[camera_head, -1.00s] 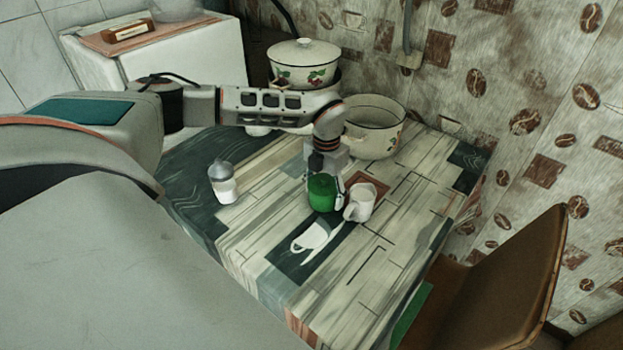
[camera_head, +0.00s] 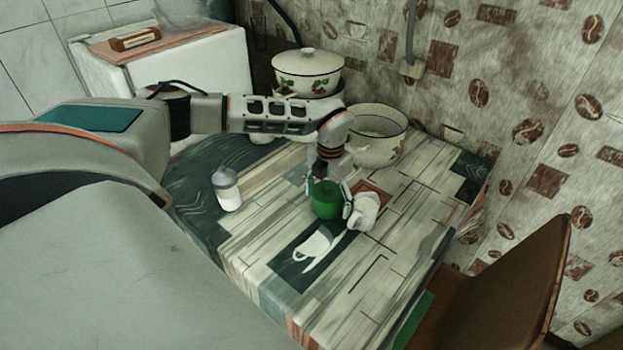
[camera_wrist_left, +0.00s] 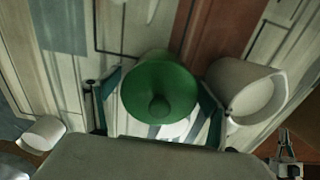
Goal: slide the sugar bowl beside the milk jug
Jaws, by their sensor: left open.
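The sugar bowl, green with a knobbed lid (camera_head: 326,203), stands on the table; it also shows in the left wrist view (camera_wrist_left: 160,88). My left gripper (camera_head: 331,205) is open, pointing down, with one finger on each side of the bowl (camera_wrist_left: 158,105); whether the fingers touch it I cannot tell. The white milk jug (camera_head: 364,213) is close to the bowl's right, and the right finger is in the narrow gap between them. The jug looks tilted, its mouth to the right in the wrist view (camera_wrist_left: 250,92). Something like my right gripper (camera_wrist_left: 286,150) shows small at lower right there.
A white shaker with a grey top (camera_head: 227,190) stands to the left. A wide enamel pot (camera_head: 375,150) is behind, and a lidded pot (camera_head: 307,75) farther back. The table (camera_head: 400,235) is clear in front and to the right. A brown chair (camera_head: 510,285) stands at the right edge.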

